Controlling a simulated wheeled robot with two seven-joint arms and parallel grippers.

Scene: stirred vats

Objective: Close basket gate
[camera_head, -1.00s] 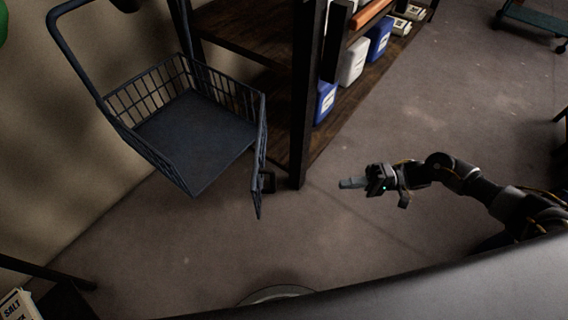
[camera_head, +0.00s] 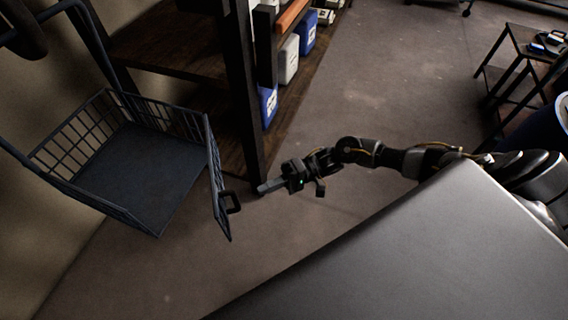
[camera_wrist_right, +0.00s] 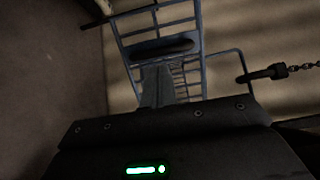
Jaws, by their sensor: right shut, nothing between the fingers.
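The blue-grey wire basket (camera_head: 135,165) is at the left in the head view. Its gate (camera_head: 217,175) stands swung outward at the basket's right side, with a dark handle (camera_head: 234,203) on its outer face. My right gripper (camera_head: 264,187) is shut and empty, just right of the handle, with a small gap between them in the picture. In the right wrist view, the shut fingers (camera_wrist_right: 157,88) point at the gate (camera_wrist_right: 185,15) and its dark oval handle (camera_wrist_right: 158,49). The fingertips show just below the handle; contact cannot be told. My left gripper is not in view.
A dark shelf post (camera_head: 245,100) rises behind my right gripper, with jugs (camera_head: 288,60) on the wooden shelf beyond. A chain (camera_wrist_right: 302,66) hangs at the right in the wrist view. A small black table (camera_head: 520,55) stands far right. The floor between is clear.

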